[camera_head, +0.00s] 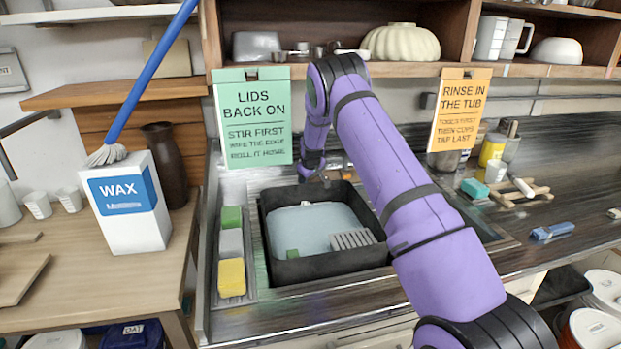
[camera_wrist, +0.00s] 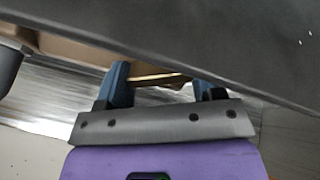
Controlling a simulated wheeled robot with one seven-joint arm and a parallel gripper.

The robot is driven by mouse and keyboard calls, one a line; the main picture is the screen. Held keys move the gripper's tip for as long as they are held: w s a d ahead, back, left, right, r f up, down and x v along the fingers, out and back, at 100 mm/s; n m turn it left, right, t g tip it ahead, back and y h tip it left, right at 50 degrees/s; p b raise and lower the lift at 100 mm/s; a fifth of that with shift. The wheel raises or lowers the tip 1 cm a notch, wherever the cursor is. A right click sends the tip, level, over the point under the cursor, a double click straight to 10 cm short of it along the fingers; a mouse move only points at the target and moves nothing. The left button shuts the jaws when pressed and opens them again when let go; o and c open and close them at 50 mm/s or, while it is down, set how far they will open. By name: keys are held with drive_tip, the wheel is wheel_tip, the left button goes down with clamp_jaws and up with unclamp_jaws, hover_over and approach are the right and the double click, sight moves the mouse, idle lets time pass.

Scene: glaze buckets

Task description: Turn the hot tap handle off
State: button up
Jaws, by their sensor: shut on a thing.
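My gripper (camera_wrist: 163,82) shows in the wrist view, with its two blue fingers some way apart and a thin brass-coloured piece (camera_wrist: 155,80) between them. This piece looks like part of the tap, but I cannot tell which handle it is. In the head view my purple arm reaches over the black tub (camera_head: 318,267) to the back of the sink. There my gripper and the tap are mostly hidden behind the arm. Which way the handle is turned cannot be made out.
The tub holds pale water (camera_head: 305,225) and a grey ribbed block (camera_head: 353,239). A tray with a yellow sponge (camera_head: 231,277) stands on its left. A white wax box (camera_head: 128,203) is further left. A dark surface (camera_wrist: 220,45) crosses the wrist view close above the fingers.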

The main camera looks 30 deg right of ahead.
drive_tip(key=shift+d+m+y, duration=0.1)
drive_tip(key=shift+m+y, duration=0.5)
drive_tip(key=shift+m, duration=2.1)
drive_tip(key=o, duration=0.9)
drive_tip(key=v, duration=1.1)
drive_tip(key=shift+f, duration=0.1)
